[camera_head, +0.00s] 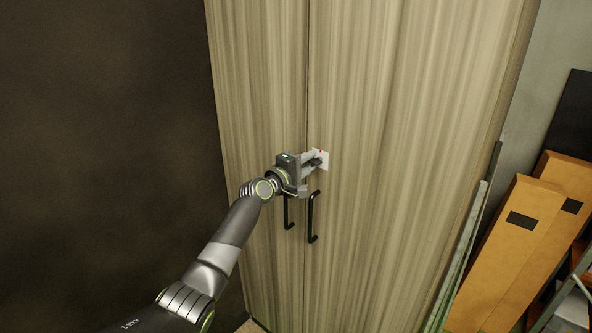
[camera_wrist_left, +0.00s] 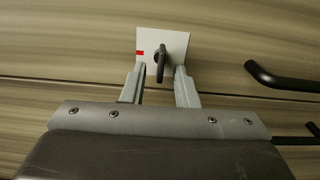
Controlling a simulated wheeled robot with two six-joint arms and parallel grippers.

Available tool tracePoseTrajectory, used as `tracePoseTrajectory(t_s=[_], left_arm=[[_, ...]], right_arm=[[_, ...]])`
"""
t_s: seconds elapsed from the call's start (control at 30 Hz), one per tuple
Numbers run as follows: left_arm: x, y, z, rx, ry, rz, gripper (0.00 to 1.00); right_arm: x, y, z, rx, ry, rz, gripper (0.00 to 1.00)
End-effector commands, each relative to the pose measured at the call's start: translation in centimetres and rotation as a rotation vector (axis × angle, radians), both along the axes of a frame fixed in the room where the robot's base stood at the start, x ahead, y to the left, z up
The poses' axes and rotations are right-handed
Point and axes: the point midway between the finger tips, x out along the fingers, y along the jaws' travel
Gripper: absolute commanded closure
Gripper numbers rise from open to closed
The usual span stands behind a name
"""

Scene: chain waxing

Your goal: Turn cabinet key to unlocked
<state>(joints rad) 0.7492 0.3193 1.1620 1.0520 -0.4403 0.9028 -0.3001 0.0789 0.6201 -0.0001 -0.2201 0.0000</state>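The cabinet (camera_head: 370,110) is tall, with two wood-grain doors. A white lock plate (camera_head: 323,164) with a small red mark sits on the right door beside the door gap, and it also shows in the left wrist view (camera_wrist_left: 177,41). A dark key (camera_wrist_left: 160,66) stands out from the plate, with its bow between my fingertips. My left gripper (camera_head: 316,159) is at the plate. In the left wrist view its two fingers (camera_wrist_left: 160,78) are apart, one on each side of the key, with a visible gap to it. My right gripper is not in view.
Two black bar handles, the left one (camera_head: 288,212) and the right one (camera_head: 312,217), hang just below the lock plate. Cardboard boxes (camera_head: 512,245) lean at the right of the cabinet. A dark wall (camera_head: 100,120) fills the left side.

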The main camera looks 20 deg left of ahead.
Motion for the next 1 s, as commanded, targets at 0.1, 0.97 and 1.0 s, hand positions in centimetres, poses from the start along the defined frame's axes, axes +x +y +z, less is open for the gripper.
tracePoseTrajectory(t_s=[0.1, 0.97, 1.0], left_arm=[[-0.7, 0.3, -0.1, 0.002, -0.001, 0.001, 0.73], [-13.0, 4.8, -0.3, 0.004, 0.001, 0.001, 0.73], [-13.6, 5.0, -0.3, 0.004, 0.001, 0.000, 0.73]], right_arm=[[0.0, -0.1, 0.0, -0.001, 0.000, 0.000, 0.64], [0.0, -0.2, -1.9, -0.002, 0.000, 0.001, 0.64], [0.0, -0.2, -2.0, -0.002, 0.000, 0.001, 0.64]])
